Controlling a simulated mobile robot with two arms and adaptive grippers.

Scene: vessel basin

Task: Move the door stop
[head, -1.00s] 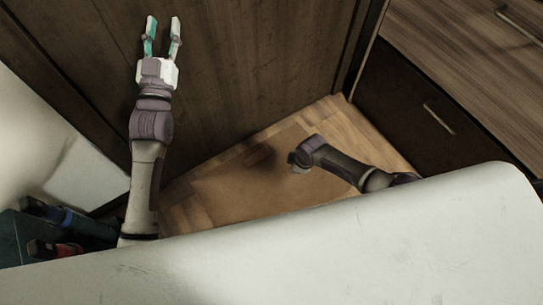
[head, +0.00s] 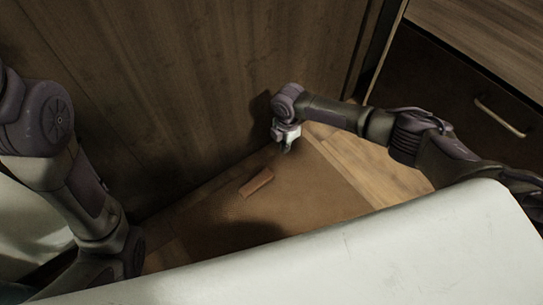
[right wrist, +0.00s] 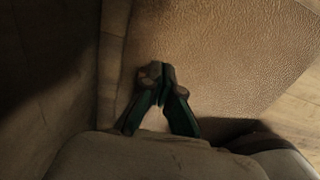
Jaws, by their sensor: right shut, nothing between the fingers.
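The door stop (head: 257,183) looks like a small reddish-brown block lying on the brown mat, close to the foot of the wooden door panel. My right gripper (head: 287,147) points down near the panel, above and to the right of the block and apart from it. In the right wrist view its fingers (right wrist: 158,72) are closed together with nothing between them, over the brown textured surface. I cannot make out the block in that view. My left arm shows at the left of the head view, but its gripper is out of the picture.
The brown mat (head: 315,192) lies on a light wood floor (head: 398,181). The large dark wood panel (head: 190,80) rises behind it. A cabinet with a handled drawer (head: 465,100) stands at the right. Bare mat lies around the block.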

